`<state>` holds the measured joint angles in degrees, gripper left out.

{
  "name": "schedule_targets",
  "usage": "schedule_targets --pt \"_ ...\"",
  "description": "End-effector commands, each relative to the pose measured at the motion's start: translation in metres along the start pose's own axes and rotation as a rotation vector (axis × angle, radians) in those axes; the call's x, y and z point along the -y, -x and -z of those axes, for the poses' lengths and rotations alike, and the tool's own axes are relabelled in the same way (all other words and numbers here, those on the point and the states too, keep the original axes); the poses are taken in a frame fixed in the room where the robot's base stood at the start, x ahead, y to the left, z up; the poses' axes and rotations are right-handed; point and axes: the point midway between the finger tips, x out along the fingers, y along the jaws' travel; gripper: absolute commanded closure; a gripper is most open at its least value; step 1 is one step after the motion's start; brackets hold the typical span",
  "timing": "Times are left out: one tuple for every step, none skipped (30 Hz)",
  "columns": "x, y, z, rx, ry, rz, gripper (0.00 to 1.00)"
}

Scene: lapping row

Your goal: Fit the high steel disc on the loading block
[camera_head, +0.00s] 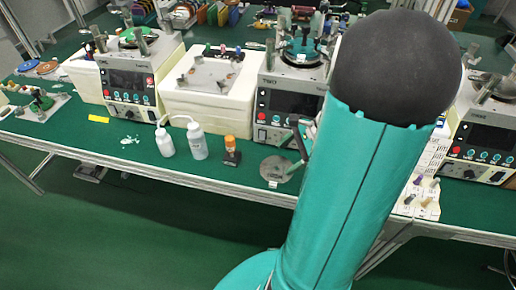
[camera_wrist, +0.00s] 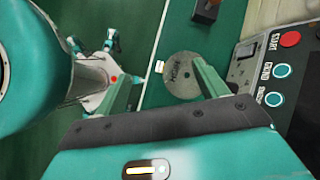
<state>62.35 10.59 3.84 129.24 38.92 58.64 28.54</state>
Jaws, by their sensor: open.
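A round grey steel disc (camera_head: 277,170) lies flat on the green bench near its front edge. In the wrist view the disc (camera_wrist: 181,77) shows dark lettering that I read only doubtfully as "HIGH". My gripper (camera_wrist: 168,66) is open and empty, with one finger left of the disc and the other overlapping its right side in the picture. In the head view a dark finger stands over the disc's right side, and my arm hides most of the gripper. I cannot tell whether the fingers touch the disc, nor which thing is the loading block.
A small orange-topped dark item (camera_head: 231,150) and two white bottles (camera_head: 197,141) stand left of the disc. A lapping machine (camera_head: 289,105) with buttons is close behind it; another machine (camera_head: 130,82) stands at left. Small pegs (camera_head: 423,195) sit right of my arm.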

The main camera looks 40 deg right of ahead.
Motion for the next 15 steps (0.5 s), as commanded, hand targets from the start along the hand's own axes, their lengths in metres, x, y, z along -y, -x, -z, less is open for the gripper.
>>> schedule_targets --pt "-0.004 0.0 0.025 0.036 -0.118 0.033 0.28" --pt "-0.006 0.001 0.036 0.054 -0.178 0.053 0.28" --pt "-0.008 0.002 0.05 0.078 -0.251 0.077 0.28" --pt "-0.01 0.002 0.059 0.095 -0.298 0.094 0.28" --pt "-0.012 0.002 0.067 0.109 -0.34 0.108 0.28" --pt "-0.013 0.003 0.076 0.126 -0.385 0.125 0.28" --pt "-0.015 0.003 0.081 0.135 -0.411 0.135 0.28" --pt "-0.015 0.003 0.085 0.143 -0.433 0.143 0.28" --pt "-0.016 0.003 0.088 0.15 -0.453 0.151 0.28" --pt "-0.016 0.002 0.09 0.154 -0.462 0.154 0.28" --pt "-0.016 -0.001 0.09 0.157 -0.467 0.156 0.28" --pt "-0.015 -0.005 0.091 0.158 -0.47 0.156 0.28" --pt "-0.015 -0.009 0.09 0.158 -0.471 0.155 0.28" --pt "-0.014 -0.014 0.089 0.159 -0.47 0.155 0.28" --pt "-0.013 -0.021 0.088 0.159 -0.469 0.154 0.28"
